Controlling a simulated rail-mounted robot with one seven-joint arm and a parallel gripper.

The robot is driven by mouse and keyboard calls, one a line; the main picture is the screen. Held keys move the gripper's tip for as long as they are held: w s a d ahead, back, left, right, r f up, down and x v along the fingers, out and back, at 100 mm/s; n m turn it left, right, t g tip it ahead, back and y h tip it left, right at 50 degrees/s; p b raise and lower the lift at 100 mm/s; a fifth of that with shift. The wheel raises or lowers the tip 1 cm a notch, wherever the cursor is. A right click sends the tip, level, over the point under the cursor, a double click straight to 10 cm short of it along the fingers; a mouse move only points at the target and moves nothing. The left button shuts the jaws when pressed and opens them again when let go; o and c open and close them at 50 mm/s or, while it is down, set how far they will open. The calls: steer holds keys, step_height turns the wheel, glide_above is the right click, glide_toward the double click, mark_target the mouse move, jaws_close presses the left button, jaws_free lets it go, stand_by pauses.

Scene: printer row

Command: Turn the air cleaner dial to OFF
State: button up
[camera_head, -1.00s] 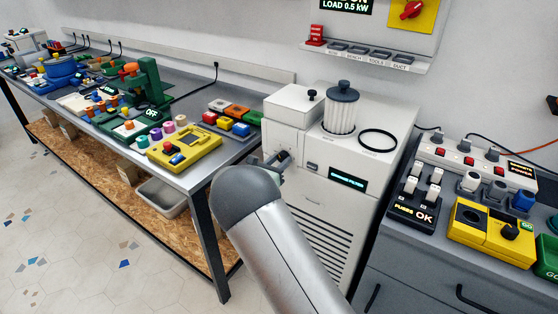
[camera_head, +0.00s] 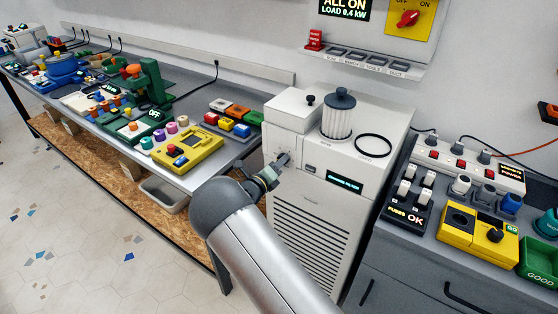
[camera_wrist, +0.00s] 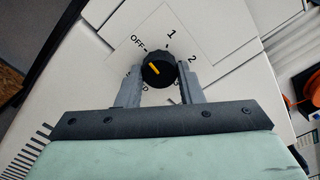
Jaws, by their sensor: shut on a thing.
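The air cleaner (camera_head: 315,215) is a white cabinet in the middle of the head view. Its black dial (camera_wrist: 158,72) has a yellow pointer line and sits on a white plate marked OFF, 1 and 2; a lower label is partly hidden by my fingers. The pointer slants to the upper left, toward the OFF side; I cannot tell if it lines up exactly with the OFF mark. My gripper (camera_wrist: 160,84) is shut on the dial, one grey finger on each side. In the head view my gripper (camera_head: 279,163) reaches the cabinet's left front and hides the dial.
A filter canister (camera_head: 338,115) and a black ring (camera_head: 373,145) are on the cabinet top. The lit display (camera_head: 344,182) is on its front. A workbench with a yellow box (camera_head: 187,151) stands left, and a grey drawer unit (camera_head: 400,270) right. A wall panel reads LOAD 0.4 kW.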

steer(key=shift+n, duration=0.6)
steer(key=shift+p, duration=0.3)
steer(key=o, duration=1)
steer(key=shift+c, duration=0.2)
steer(key=b+v, duration=0.2)
steer(key=v, duration=1.5)
steer(key=shift+s, duration=0.25)
steer(key=shift+a, duration=0.1)
